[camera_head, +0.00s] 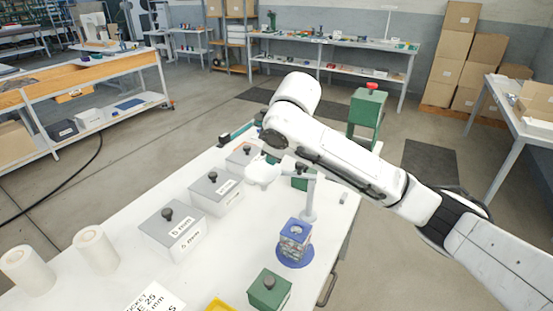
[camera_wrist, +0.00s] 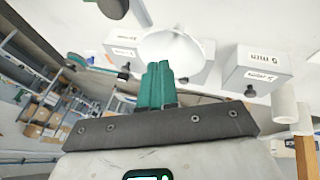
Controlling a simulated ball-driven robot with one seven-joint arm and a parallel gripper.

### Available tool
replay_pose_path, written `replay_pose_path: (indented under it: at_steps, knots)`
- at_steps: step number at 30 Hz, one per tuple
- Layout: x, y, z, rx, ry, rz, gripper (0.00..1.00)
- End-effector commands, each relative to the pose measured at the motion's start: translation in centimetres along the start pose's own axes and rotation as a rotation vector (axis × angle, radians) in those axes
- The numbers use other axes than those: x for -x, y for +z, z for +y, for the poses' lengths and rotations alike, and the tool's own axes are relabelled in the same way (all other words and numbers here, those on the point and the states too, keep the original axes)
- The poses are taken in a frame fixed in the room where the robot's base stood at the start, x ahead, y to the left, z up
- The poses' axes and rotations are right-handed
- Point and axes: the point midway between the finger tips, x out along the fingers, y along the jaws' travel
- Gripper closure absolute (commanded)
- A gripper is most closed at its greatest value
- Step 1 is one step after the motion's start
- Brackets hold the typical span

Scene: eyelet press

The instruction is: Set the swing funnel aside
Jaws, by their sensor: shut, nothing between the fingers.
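The white swing funnel (camera_head: 262,173) hangs from an arm on a white post (camera_head: 310,197) above the table, over a gap between the grey boxes and a blue-based stand (camera_head: 295,252). In the wrist view the funnel (camera_wrist: 178,48) shows just beyond my fingertips, apart from them as far as I can tell. My gripper (camera_wrist: 159,66) has green fingers pressed together with nothing between them.
Grey lidded boxes (camera_head: 172,233) with labels stand in a row on the white table (camera_head: 120,215). A green box (camera_head: 268,289) stands at the front, another (camera_head: 299,180) behind the post. White rolls (camera_head: 95,250) stand at left. A green press (camera_head: 367,112) is beyond the table.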

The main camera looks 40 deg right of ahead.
Motion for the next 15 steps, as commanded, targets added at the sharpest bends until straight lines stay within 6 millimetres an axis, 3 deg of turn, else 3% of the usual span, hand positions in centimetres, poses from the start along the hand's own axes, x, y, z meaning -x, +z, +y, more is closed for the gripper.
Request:
replay_pose_path:
  at_steps: [9,15]
  knots:
    - [5.4,0.2,0.1,0.002,0.000,0.002,1.00]
    - [7.8,0.3,0.2,0.000,-0.001,-0.001,1.00]
